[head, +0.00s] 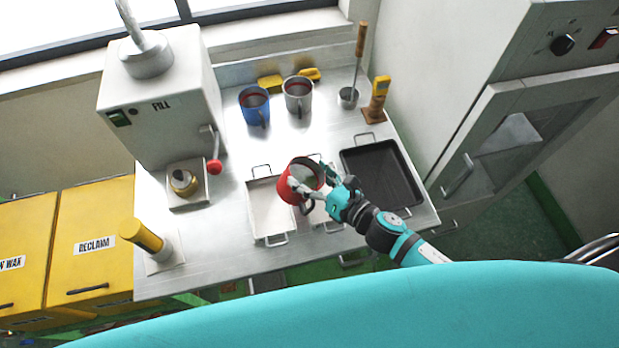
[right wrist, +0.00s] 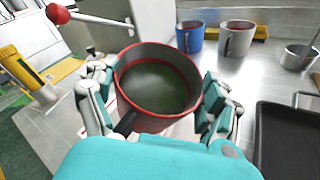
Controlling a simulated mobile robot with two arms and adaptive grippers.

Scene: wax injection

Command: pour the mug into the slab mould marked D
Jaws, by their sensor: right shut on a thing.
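My right gripper (head: 322,186) is shut on a red mug (head: 298,184) and holds it above the pale trays, roughly upright. In the right wrist view, the fingers (right wrist: 155,88) clasp the mug (right wrist: 155,112) from both sides, and dark greenish liquid shows inside it. Under and left of the mug is a pale tray-like mould (head: 268,218) with wire handles. A second pale mould (head: 320,217) beside it is mostly hidden by the mug and gripper. A black tray (head: 382,172) lies to the right. I can read no letter D on any of them. My left gripper is out of view.
A blue mug (head: 254,104) and a grey mug (head: 298,95) stand at the back. A ladle (head: 348,97) stands back right. The filling machine (head: 160,105), with a red-knobbed lever (head: 214,166), is left.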

